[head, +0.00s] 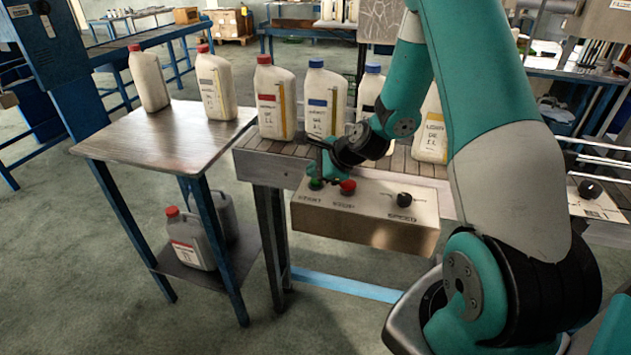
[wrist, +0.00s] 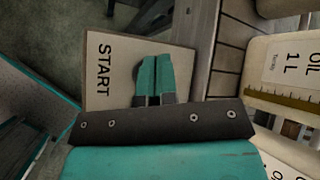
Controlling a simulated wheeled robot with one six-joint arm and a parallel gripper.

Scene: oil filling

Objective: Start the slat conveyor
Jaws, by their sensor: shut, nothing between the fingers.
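The control box (head: 365,230) is mounted on the front of the slat conveyor (head: 275,148). Its top carries a green button (head: 316,184) at START, a red button (head: 348,187) at STOP and a black SPEED knob (head: 404,199). My gripper (head: 318,176) is shut and empty, its fingertips pointing down just over the green button. I cannot tell whether they touch it. In the wrist view the closed teal fingers (wrist: 155,70) are over the box panel (wrist: 115,95) beside the START label (wrist: 103,70); they hide the green button there.
Several white oil bottles (head: 275,100) with red and blue caps stand on the conveyor behind the box. A side table (head: 160,145) at left holds two red-capped bottles (head: 214,85), with more containers (head: 190,243) on its lower shelf. The floor in front is clear.

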